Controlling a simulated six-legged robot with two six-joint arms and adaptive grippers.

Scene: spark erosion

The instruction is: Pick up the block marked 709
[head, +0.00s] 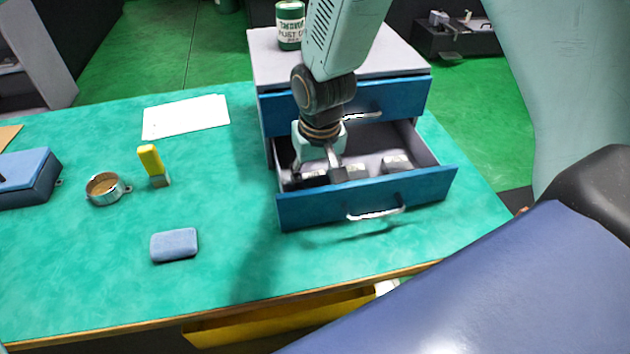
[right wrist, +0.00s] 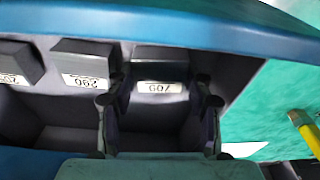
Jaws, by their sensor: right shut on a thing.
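The block marked 709 (right wrist: 160,68) is dark grey with a white label, read upside down in the right wrist view. It is in the open blue drawer (head: 370,200), at the drawer's left end in the head view. My right gripper (right wrist: 159,102) is shut on it, one finger on each side of the block. In the head view my right gripper (head: 321,164) reaches down into the drawer and partly hides the blocks. I cannot tell whether the block is clear of the drawer floor. My left gripper is not in view.
The drawer walls are close around.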

